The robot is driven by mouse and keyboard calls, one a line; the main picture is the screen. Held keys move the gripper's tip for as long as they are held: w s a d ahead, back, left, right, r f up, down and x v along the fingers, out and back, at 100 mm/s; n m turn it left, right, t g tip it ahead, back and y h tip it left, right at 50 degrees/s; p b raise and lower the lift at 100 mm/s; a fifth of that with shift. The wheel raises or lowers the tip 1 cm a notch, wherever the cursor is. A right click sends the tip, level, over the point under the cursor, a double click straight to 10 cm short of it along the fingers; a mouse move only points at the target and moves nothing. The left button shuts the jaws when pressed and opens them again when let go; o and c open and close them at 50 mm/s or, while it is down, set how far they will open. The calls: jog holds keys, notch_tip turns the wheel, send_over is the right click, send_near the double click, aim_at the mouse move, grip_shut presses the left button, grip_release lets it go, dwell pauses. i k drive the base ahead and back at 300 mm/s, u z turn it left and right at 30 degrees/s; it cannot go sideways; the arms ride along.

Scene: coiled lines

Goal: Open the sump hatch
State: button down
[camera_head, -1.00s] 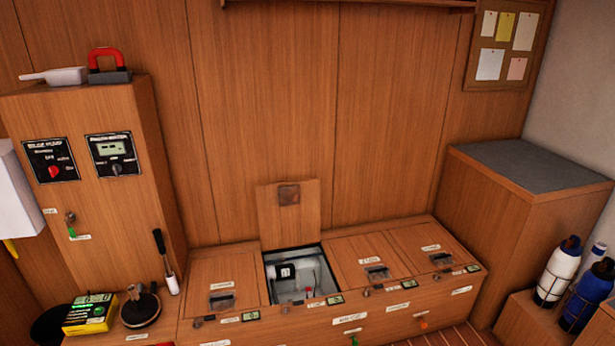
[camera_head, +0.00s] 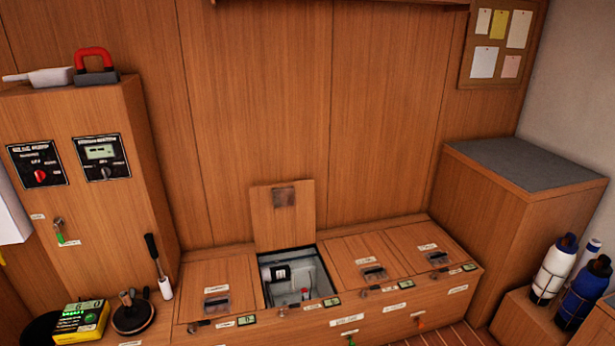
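A low wooden bench (camera_head: 316,322) runs along the wall with several hatches in its top. One hatch lid (camera_head: 284,216) stands raised against the back wall, with its metal latch plate showing. Below it is an open compartment (camera_head: 297,277) with a dark fitting and a small red-topped part inside. The left hatch (camera_head: 217,280), the hatch right of the opening (camera_head: 362,259) and the far right hatch (camera_head: 421,247) lie closed, each with a metal latch. The labels are too small to read, so I cannot tell which is the sump hatch. My gripper is not in view.
A cabinet (camera_head: 110,205) with a red-knob panel and a display panel stands at left. A yellow meter (camera_head: 82,322), a round dark-based tool (camera_head: 133,313) and a brush (camera_head: 158,267) are beside it. Bottles (camera_head: 583,292) stand at right by a grey-topped cabinet (camera_head: 525,165).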

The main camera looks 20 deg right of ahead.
aim_at(283, 213)
jog(key=u, duration=0.05)
jog(key=i, duration=0.95)
